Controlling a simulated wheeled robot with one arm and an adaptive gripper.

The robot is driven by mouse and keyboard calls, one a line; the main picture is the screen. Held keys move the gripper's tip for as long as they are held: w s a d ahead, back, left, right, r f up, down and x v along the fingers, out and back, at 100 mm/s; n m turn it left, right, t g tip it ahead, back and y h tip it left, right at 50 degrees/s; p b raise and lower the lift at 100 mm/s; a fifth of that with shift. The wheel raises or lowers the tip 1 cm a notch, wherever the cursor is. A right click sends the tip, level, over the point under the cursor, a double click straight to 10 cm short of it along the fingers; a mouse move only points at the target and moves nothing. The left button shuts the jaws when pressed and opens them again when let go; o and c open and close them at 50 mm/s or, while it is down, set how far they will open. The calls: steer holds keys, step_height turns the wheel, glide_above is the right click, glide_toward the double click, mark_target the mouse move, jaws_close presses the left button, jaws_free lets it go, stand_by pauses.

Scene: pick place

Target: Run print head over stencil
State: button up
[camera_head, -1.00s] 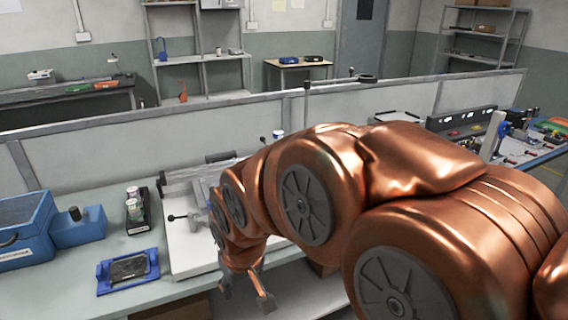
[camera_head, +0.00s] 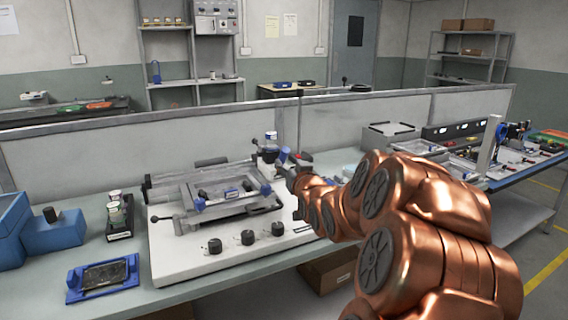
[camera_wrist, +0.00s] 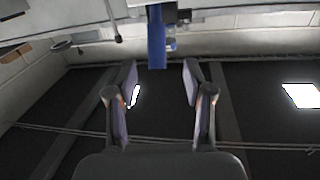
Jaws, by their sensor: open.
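The stencil printer (camera_head: 215,190) stands on a white base plate (camera_head: 185,262) on the bench, with a grey frame and blue knobs. Its stencil surface is hard to make out from here. My gripper (camera_head: 289,163) is at the printer's right end by this handle, partly hidden by my wrist. In the wrist view my gripper (camera_wrist: 161,85) is open and empty. A blue cylindrical handle (camera_wrist: 157,40) shows beyond and between the fingertips, apart from them.
Several black knobs (camera_head: 248,238) line the front of the base plate. A blue tray (camera_head: 102,278), small jars (camera_head: 116,213) and a blue box (camera_head: 50,232) stand at left. A low partition (camera_head: 90,160) runs behind the bench. Another bench with equipment (camera_head: 520,150) is at right.

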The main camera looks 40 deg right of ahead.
mark_target(285, 157)
steer(key=shift+w+d+r, duration=0.1)
steer(key=shift+w+d, duration=0.05)
steer(key=shift+d, duration=0.25)
steer(key=shift+p+x, duration=0.3)
steer(key=shift+x, duration=3.3)
steer(key=shift+c, duration=0.3)
jaws_close()
